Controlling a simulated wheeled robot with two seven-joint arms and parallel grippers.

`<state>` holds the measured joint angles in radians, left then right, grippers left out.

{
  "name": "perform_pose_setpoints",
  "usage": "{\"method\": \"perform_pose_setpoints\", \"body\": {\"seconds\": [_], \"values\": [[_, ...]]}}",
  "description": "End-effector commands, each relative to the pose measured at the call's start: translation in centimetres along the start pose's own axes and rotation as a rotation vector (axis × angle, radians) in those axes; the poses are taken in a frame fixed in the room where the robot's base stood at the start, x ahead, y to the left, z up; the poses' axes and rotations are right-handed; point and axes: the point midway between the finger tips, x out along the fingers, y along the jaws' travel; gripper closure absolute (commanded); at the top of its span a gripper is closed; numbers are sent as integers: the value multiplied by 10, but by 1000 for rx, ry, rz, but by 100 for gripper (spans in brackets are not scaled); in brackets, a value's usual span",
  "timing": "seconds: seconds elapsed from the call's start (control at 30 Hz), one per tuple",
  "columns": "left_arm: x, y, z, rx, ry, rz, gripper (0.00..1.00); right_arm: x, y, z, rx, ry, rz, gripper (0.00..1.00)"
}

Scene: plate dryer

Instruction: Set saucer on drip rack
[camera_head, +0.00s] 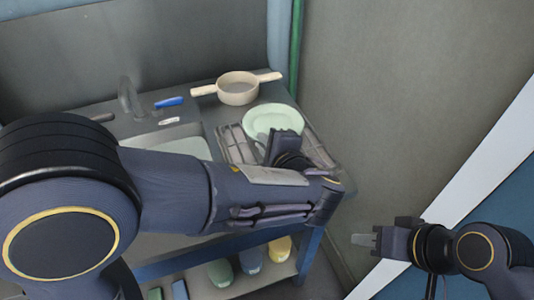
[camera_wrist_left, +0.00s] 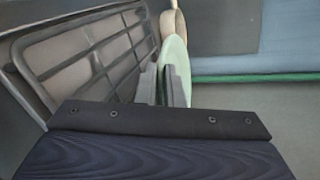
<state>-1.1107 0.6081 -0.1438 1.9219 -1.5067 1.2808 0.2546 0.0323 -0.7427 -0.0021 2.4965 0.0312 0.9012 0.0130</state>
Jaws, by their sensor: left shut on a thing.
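The pale green saucer (camera_head: 271,119) is round and shows over the drip rack in the head view. My left gripper (camera_head: 284,140) is shut on the near edge of the saucer. In the left wrist view the saucer (camera_wrist_left: 176,54) shows edge-on between the fingers (camera_wrist_left: 163,85). The grey wire drip rack (camera_head: 235,146) lies under and around the gripper, partly hidden by my left arm. It fills the left of the wrist view (camera_wrist_left: 85,62). Whether the saucer touches the rack is unclear. My right gripper (camera_head: 364,240) is away at the lower right, with its jaw gap unclear.
A cream two-handled pot (camera_head: 238,92) stands behind the saucer. A faucet (camera_head: 130,98), a blue-handled item (camera_head: 169,102) and a sink (camera_head: 185,146) are to the left. A wall closes off the right side. Several coloured items sit on the lower shelf.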

Motion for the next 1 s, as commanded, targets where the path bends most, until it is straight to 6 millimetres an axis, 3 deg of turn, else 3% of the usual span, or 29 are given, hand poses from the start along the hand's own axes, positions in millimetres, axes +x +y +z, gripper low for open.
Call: {"method": "perform_pose_setpoints", "body": {"seconds": [0.3,0.67,0.7,0.83,1.0], "values": [[13,29,-18,2,-1,0,100,4,2,2,0,0,0,64],[15,33,-19,-1,0,0,100,6,3,3,0,0,0,64],[15,33,-19,-1,0,0,90,6,3,3,0,0,0,64],[14,32,-18,0,0,1,73,5,2,3,0,0,0,64],[14,32,-18,0,0,1,71,5,2,2,0,0,0,64]]}}
